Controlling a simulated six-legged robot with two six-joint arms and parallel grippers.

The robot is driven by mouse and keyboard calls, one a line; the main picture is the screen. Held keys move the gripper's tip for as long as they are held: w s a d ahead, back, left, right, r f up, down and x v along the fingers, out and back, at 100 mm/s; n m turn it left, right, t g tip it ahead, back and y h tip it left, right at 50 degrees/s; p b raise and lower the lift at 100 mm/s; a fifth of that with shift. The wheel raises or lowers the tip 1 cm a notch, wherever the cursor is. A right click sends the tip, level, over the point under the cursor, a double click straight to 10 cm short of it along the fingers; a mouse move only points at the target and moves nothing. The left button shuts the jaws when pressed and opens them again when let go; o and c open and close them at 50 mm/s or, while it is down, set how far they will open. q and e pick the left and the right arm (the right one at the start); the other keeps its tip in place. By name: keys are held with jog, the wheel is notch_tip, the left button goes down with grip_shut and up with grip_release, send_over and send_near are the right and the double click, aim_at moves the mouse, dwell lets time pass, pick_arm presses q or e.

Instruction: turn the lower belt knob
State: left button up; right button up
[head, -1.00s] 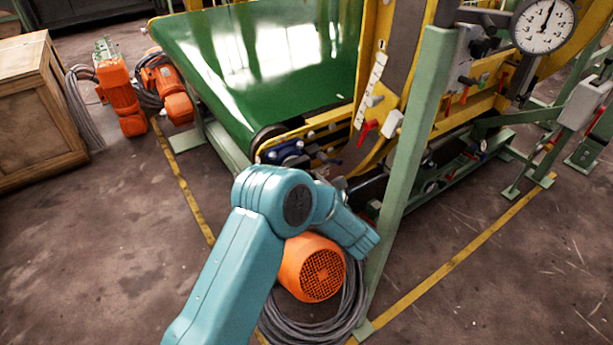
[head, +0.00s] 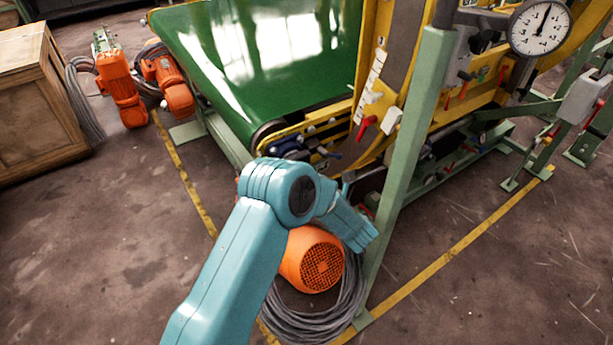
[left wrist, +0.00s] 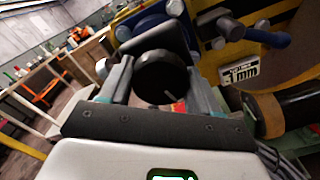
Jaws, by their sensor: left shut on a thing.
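In the left wrist view a round black knob (left wrist: 160,78) with a pale mark on its face sits between the two fingers of my left gripper (left wrist: 158,88). The fingers are shut on the knob, one on each side. A blue mount (left wrist: 150,32) is behind the knob. In the head view my left arm reaches toward the belt's lower near corner. The gripper's fingers and the knob are hidden there behind my arm and the machine. The green belt (head: 265,60) lies above this spot. My right gripper is in neither view.
A green post (head: 408,170) stands just right of my arm. An orange motor (head: 312,260) with coiled grey cable (head: 325,322) is on the floor below it. A red-handled lever (head: 367,125) and dial gauge (head: 541,27) are on the yellow frame.

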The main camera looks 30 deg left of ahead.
pick_arm(q)
jog(key=o, duration=1)
jog(key=shift+o, duration=0.2)
jog(key=v, duration=1.6)
jog(key=shift+d+p, duration=0.25)
jog(key=shift+p, duration=0.1)
